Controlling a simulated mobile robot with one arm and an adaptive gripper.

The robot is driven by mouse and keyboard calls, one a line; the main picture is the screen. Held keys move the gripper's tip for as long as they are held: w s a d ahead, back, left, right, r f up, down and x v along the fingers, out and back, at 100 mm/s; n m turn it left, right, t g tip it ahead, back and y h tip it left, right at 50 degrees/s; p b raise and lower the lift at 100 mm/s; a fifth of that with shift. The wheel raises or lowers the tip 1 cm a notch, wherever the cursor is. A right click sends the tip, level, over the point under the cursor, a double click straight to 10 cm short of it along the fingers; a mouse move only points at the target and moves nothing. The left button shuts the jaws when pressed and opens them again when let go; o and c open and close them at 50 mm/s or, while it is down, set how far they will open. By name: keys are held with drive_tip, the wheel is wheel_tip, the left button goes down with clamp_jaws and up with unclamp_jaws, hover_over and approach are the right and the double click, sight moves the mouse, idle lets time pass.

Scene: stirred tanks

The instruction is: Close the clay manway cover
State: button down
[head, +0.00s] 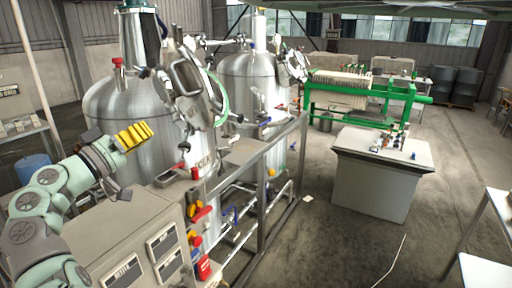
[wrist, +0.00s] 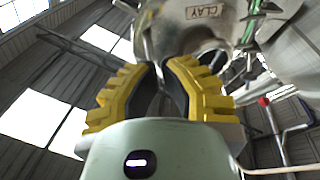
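The near steel tank (head: 115,105) carries a raised manway cover (head: 187,76), a framed metal plate standing steeply tilted at its upper right side. A label reading CLAY (wrist: 204,12) shows at the top of the wrist view, on grey metal. My gripper (head: 146,131) has yellow ridged fingers and is left of the cover, in front of the tank, apart from the cover. In the wrist view my gripper (wrist: 162,66) has its fingertips close together with a narrow gap between them. The manway opening cannot be made out clearly.
A second steel tank (head: 247,80) with its own raised hatch (head: 291,65) stands behind. A metal railing (head: 262,150) and a control cabinet (head: 135,235) with red and yellow fittings stand in front. A grey bench (head: 375,190) is at right. The floor between is mostly clear.

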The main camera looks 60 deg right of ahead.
drive_tip(key=s+m+g, duration=0.4)
drive_tip(key=s+g, duration=0.1)
drive_tip(key=p, duration=0.9)
approach(213, 108)
drive_tip(key=s+d+r, duration=0.4)
drive_tip(key=s+d, duration=0.1)
drive_tip(key=shift+d+f+y+p, duration=0.1)
drive_tip(key=shift+d+y+p, duration=0.3)
drive_tip(key=shift+d+p, duration=0.35)
drive_tip(key=shift+d+t, duration=0.15)
drive_tip(key=shift+t, duration=0.15)
